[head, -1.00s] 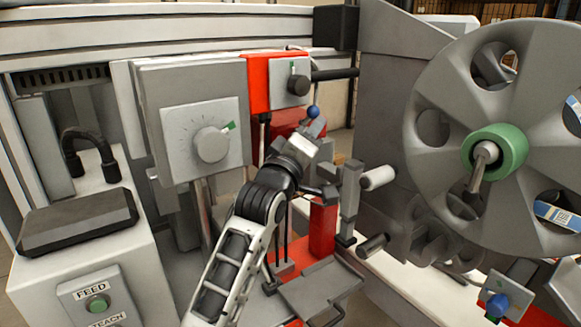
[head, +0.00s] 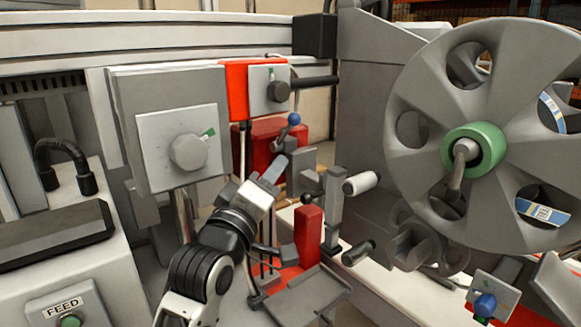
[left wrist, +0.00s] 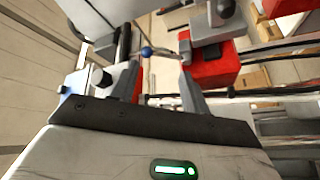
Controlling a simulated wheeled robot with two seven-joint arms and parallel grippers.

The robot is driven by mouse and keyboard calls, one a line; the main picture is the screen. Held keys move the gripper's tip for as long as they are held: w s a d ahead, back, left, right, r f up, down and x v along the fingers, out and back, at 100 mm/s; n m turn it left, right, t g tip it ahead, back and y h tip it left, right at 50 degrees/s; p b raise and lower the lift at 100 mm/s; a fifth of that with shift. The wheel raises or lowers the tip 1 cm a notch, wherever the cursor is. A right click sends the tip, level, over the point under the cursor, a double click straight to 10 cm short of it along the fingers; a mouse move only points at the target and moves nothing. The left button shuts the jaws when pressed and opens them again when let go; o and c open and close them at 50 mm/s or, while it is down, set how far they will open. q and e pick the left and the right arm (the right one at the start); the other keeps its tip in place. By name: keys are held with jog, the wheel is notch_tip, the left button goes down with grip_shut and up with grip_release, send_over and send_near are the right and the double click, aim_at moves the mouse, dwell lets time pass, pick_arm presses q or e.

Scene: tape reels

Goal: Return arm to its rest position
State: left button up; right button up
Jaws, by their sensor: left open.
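My left arm comes in from the bottom left in the head view. Its gripper (head: 273,170) points up and away, in front of the red block (head: 262,148) and below the blue ball knob (head: 294,118). In the left wrist view the two fingers (left wrist: 162,80) stand apart with nothing between them. The blue ball knob (left wrist: 146,51) shows beyond them, clear of both fingertips. My right arm and gripper are not in view.
A large grey reel (head: 420,75) with a green hub (head: 489,140) stands at the right. A dial box (head: 165,85) and a FEED button panel (head: 65,310) are at the left. A red post (head: 308,235) and white roller (head: 361,183) stand close right of my gripper.

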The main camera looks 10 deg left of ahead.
pick_arm(q)
jog(key=s+f+m+g, duration=0.2)
jog(key=s+f+m, duration=0.1)
jog(key=f, duration=0.8)
jog(key=s+f+m+g, duration=0.2)
jog(key=s+f, duration=0.2)
jog(key=f, duration=0.7)
jog(key=s+a+f+m+g, duration=0.1)
jog(key=s+f+m+g, duration=0.4)
jog(key=s+f, duration=1.2)
jog(key=shift+s+a+m+g+y, duration=0.15)
jog(key=shift+m+g+y, duration=0.2)
jog(key=shift+m, duration=0.55)
jog(key=shift+f, duration=0.1)
